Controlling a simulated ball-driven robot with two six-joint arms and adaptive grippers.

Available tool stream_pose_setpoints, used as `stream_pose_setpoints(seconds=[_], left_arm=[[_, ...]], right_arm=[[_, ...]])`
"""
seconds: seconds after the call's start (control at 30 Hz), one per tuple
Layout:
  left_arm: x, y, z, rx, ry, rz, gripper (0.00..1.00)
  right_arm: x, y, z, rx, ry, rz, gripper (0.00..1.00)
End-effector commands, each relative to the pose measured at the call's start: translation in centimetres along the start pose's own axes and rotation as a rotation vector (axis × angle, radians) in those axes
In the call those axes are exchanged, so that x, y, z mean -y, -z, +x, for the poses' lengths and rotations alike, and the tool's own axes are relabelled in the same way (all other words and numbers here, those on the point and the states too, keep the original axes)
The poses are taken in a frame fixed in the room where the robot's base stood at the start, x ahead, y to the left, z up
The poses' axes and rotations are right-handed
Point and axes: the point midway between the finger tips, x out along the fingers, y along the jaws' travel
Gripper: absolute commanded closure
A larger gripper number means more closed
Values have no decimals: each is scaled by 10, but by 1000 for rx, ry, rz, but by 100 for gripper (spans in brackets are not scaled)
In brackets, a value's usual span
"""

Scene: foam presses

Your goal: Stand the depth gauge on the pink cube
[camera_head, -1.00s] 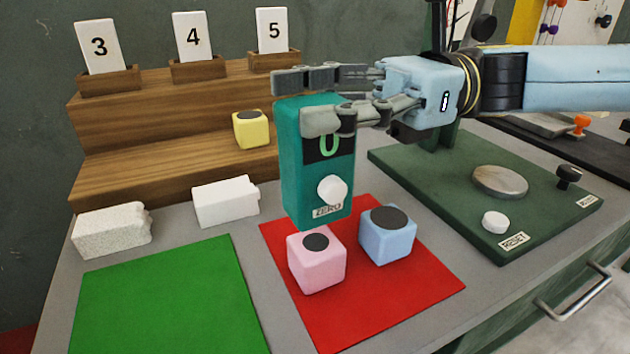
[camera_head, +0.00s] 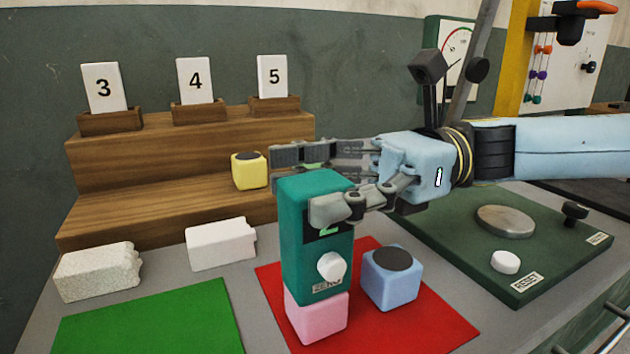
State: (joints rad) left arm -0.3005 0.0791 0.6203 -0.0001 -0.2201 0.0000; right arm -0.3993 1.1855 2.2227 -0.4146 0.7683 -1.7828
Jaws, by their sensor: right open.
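The depth gauge (camera_head: 300,250), a teal upright block with a dark display and white ZERO knob, stands upright on the pink cube (camera_head: 318,320). It covers the cube's top, and they appear to touch. My right gripper (camera_head: 308,182) comes in from the right, its open fingers on either side of the gauge's upper part. The near finger hides part of the display. I cannot tell whether a finger still touches the gauge. My left gripper is not in view.
A blue cube (camera_head: 392,283) sits close right of the pink cube on the red mat (camera_head: 440,325). A yellow cube (camera_head: 250,171) is on the wooden steps (camera_head: 150,205). White blocks stand left. The green mat (camera_head: 150,325) is clear. A green RESET board (camera_head: 460,240) lies right.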

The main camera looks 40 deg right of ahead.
Motion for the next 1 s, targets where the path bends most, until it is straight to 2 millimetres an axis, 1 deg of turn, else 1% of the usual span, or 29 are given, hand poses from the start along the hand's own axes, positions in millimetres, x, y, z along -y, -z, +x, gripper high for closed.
stream_pose_setpoints(seconds=[0.13,0.27,0.43,0.6,0.7,0.83,1.0], left_arm=[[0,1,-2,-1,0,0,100],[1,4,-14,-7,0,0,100],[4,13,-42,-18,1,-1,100],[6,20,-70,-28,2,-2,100],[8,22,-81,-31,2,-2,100],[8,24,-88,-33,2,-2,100],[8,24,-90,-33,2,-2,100]], right_arm=[[0,-2,0,-1,0,0,34],[1,-4,-8,-3,2,3,34],[0,-9,-32,-3,4,3,34],[1,-8,-69,-3,4,2,34],[1,-7,-90,-3,4,2,34],[0,-3,-109,-3,2,1,34],[0,-2,-120,0,0,0,34]])
